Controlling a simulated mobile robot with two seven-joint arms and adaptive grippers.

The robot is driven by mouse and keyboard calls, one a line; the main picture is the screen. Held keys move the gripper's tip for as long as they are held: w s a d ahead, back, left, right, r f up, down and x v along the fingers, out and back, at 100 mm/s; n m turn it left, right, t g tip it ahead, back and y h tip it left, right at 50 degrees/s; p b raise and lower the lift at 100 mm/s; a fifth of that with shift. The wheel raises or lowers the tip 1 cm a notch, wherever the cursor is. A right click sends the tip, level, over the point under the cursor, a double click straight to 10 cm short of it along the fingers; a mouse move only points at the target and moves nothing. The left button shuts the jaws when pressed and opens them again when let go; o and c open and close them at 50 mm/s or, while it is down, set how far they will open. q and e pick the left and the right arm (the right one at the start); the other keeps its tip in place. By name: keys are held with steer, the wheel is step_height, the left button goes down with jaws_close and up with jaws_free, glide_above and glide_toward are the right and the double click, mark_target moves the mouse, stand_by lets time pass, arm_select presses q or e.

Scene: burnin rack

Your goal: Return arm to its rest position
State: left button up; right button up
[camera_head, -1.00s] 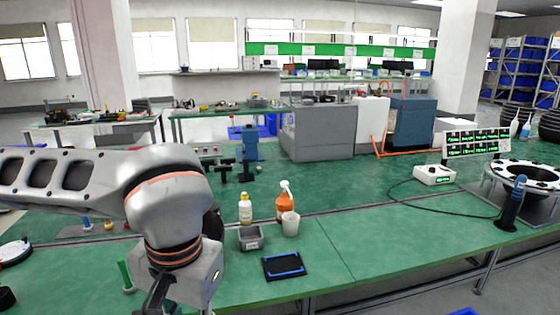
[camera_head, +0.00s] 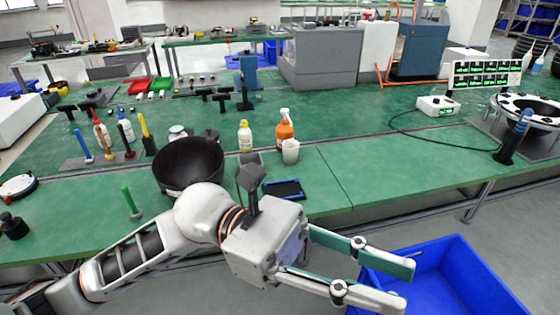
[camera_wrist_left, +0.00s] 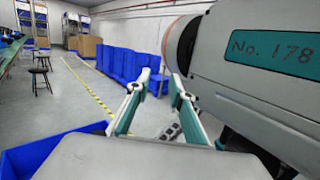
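My left arm comes in from the left in the head view, in front of the green workbench (camera_head: 420,165). My left gripper (camera_head: 408,285) is open, its two fingers apart with nothing between them. It points right, over the near side of a blue bin (camera_head: 450,262). In the left wrist view the gripper (camera_wrist_left: 165,108) also shows spread and empty, with the bin's edge (camera_wrist_left: 22,158) at lower left. My right gripper is in neither view.
A black bowl (camera_head: 185,160) stands on the bench behind my arm. A black tray with blue edging (camera_head: 284,188), a yellow-labelled bottle (camera_head: 245,137), an orange spray bottle (camera_head: 284,130) and a white cup (camera_head: 290,152) stand near it. The bench's right middle is mostly clear.

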arm_select(q)
steer(key=w+a+n+t+h, duration=0.4)
steer(key=w+n+t+h, duration=0.3)
steer(key=w+n+t, duration=1.1)
steer(key=w+a+f+n+t+y, duration=0.3)
steer(key=a+f+n+t+y, duration=0.25)
steer(key=f+n, duration=0.5)
steer(key=w+a+f+n+t+y, duration=0.2)
steer(key=a+f+n+t+y, duration=0.35)
steer(key=n, duration=0.75)
steer(key=s+a+f+n+g+y, duration=0.1)
steer(key=a+f+n+y, duration=0.25)
steer(key=f, duration=0.55)
steer(key=s+a+f+n+g+y, duration=0.1)
steer(key=a+f+n+g+y, duration=0.2)
steer(key=f, duration=0.5)
steer(key=s+a+f+n+g+y, duration=0.2)
steer(key=s+a+f+n, duration=0.2)
steer(key=f, duration=0.5)
steer(key=s+a+f+n+g+y, duration=0.2)
steer(key=s+a+f+n, duration=0.2)
steer(key=s+f, duration=0.5)
steer(key=shift+s+a, duration=0.2)
steer(key=shift+a, duration=0.2)
